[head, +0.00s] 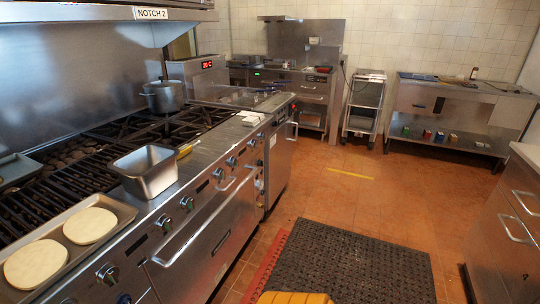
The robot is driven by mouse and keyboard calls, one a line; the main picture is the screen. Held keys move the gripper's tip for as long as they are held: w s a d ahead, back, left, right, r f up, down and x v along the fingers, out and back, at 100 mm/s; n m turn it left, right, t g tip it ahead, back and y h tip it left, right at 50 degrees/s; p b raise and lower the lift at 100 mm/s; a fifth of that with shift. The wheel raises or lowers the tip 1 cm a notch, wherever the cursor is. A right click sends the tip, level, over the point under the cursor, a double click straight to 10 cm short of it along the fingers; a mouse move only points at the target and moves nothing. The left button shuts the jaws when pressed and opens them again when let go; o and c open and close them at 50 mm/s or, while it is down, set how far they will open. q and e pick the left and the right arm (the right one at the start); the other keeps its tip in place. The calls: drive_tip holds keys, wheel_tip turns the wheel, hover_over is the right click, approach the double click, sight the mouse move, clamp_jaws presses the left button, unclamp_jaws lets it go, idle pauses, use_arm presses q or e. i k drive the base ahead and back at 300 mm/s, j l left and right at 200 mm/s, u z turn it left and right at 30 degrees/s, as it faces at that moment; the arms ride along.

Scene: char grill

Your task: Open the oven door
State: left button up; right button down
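The oven door (222,242) is a steel front panel below the control knobs of the range at left in the head view. It looks shut, flush with the range front. A long bar handle (190,233) runs along its upper part. Another bar handle (241,187) shows farther along the same front. The lower part of the door is cut off by the picture's bottom edge. Neither of my grippers is in view, so their position relative to the door does not show.
On the range stand a tray (122,208) with two flat discs, a steel pan (145,172) and a pot (164,96). A dark floor mat (345,268) lies before the range. A drawer cabinet (508,225) stands at right.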

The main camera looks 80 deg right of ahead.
sight(181, 272)
drive_tip(key=z, duration=1.95)
